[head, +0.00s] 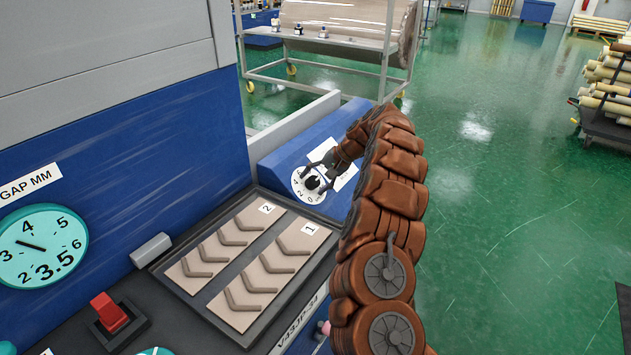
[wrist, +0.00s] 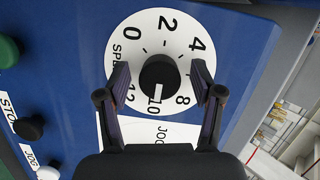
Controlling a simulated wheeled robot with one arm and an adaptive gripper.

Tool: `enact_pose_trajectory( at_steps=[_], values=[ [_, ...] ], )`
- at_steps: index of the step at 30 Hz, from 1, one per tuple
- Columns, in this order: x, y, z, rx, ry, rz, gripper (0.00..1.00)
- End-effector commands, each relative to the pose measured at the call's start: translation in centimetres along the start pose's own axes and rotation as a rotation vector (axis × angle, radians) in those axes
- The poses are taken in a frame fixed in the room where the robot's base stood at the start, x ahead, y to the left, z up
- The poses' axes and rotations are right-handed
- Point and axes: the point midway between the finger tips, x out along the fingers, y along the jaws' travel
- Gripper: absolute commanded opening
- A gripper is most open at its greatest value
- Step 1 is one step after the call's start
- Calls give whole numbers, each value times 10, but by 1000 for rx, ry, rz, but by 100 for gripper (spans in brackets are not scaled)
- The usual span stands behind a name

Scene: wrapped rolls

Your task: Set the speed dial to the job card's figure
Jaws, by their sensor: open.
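The speed dial is a white numbered disc (wrist: 146,45) with a black knob (wrist: 160,74) on a blue sloped panel. The knob's white mark points at or close to 10. My gripper (wrist: 161,82) is open, with one finger on each side of the knob; I cannot tell whether either touches it. The right finger covers part of the scale around 6. In the head view my gripper (head: 318,179) is over the dial (head: 301,191). The white job card (wrist: 155,132) lies beside the dial; my gripper hides most of it, and its figure cannot be read.
In the wrist view a green button (wrist: 8,49), a black button (wrist: 28,127) and labels sit left of the dial. In the head view a tray (head: 176,288) of chevron samples, a red switch (head: 108,311) and a teal gap gauge (head: 42,246) are near. Green floor lies right.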

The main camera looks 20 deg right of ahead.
Motion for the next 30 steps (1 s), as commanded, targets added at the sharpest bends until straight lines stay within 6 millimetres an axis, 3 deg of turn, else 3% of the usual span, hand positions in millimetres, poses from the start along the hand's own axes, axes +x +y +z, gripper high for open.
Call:
enact_pose_trajectory(
  at_steps=[8, 21, 30],
  values=[
    [-20, 0, 0, 0, 0, 0, 66],
    [-100, 0, -2, 0, 4, 0, 66],
    [-119, 0, 0, 1, 0, 0, 66]
  ],
)
